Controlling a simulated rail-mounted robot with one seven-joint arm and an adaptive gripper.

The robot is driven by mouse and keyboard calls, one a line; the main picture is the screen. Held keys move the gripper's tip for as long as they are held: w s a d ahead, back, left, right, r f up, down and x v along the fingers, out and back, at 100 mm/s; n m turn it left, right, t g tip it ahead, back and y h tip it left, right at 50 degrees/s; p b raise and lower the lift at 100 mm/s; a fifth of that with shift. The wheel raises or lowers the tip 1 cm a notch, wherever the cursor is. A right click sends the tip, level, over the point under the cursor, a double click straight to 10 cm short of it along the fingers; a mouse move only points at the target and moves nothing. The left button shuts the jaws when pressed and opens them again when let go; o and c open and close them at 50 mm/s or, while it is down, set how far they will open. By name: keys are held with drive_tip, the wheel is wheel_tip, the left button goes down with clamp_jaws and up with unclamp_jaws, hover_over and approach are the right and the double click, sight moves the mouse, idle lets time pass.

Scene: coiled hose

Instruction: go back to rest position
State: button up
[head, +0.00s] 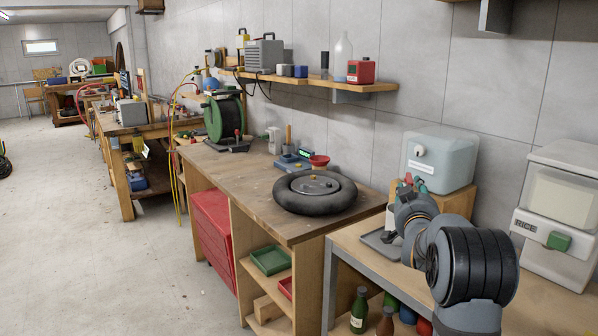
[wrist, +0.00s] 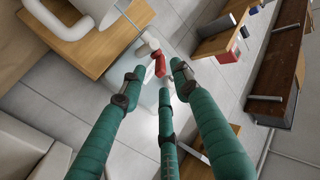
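My gripper (head: 411,184) is at the right in the head view, small and partly hidden by my own arm. It is in front of the pale blue-grey container (head: 440,158). In the wrist view, the gripper (wrist: 157,88) shows three green padded fingers with dark joints.
A green hose reel (head: 214,119) stands farther back. A rice dispenser (head: 555,250) stands at right. Open floor (head: 85,235) lies at left.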

sight(410, 181)
drive_tip(key=x, duration=0.4)
drive_tip(key=shift+w+d, duration=0.15)
drive_tip(key=shift+w, duration=0.1)
drive_tip(key=shift+r+p, duration=0.1)
drive_tip(key=shift+p, duration=0.2)
drive_tip(key=shift+h, duration=0.3)
drive_tip(key=shift+s, duration=0.1)
